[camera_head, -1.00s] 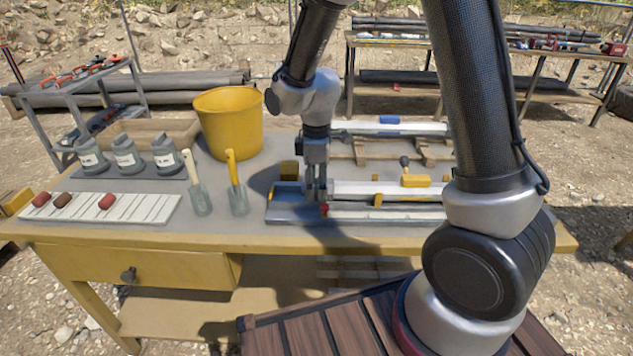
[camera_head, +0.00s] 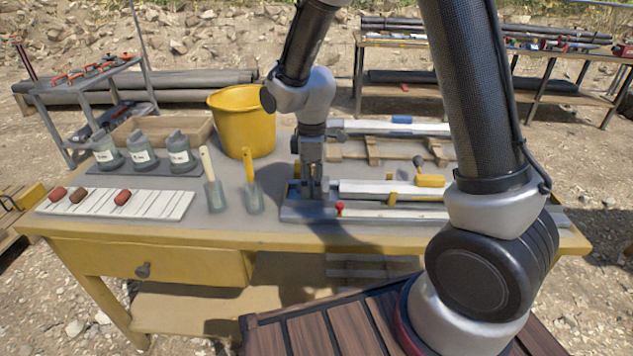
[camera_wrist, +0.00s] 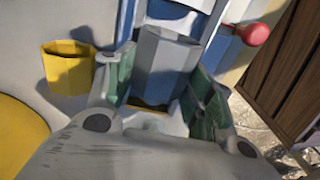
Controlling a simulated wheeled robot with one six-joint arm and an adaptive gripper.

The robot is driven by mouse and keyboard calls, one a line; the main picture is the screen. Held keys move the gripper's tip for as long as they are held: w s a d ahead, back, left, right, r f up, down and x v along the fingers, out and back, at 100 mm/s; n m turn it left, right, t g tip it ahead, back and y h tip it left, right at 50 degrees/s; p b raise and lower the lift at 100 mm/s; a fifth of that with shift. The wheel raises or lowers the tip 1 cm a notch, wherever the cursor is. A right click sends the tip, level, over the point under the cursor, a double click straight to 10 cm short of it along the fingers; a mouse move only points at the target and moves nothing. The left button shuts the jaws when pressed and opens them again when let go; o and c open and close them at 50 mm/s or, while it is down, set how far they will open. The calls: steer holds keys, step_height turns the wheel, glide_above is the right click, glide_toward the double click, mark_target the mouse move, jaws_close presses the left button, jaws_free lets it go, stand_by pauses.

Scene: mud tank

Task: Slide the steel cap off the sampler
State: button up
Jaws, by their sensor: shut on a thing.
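The grey steel cap (camera_wrist: 165,62) sits between the green pads of my gripper (camera_wrist: 155,95) in the wrist view. My gripper is shut on it. In the head view my gripper (camera_head: 313,192) points down at the left end of the blue-grey cradle (camera_head: 300,214) and hides the cap. The sampler (camera_head: 385,188) is a long white tube lying in the cradle, running right from my gripper. Its white end shows at the top of the wrist view (camera_wrist: 188,5). A short blue gap shows between the cap and this end, so they look apart.
A red knob (camera_head: 340,208) sits on the cradle's front edge. A yellow block (camera_wrist: 69,67) stands close to my gripper. A yellow bucket (camera_head: 242,122), two trowels (camera_head: 252,185), several grey bottles (camera_head: 142,153) and a white core tray (camera_head: 155,205) stand to the left.

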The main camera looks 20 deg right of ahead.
steer(key=shift+w+a, duration=0.15)
steer(key=shift+a, duration=0.4)
steer(key=o, duration=1.4)
step_height(320, 180, up, 12)
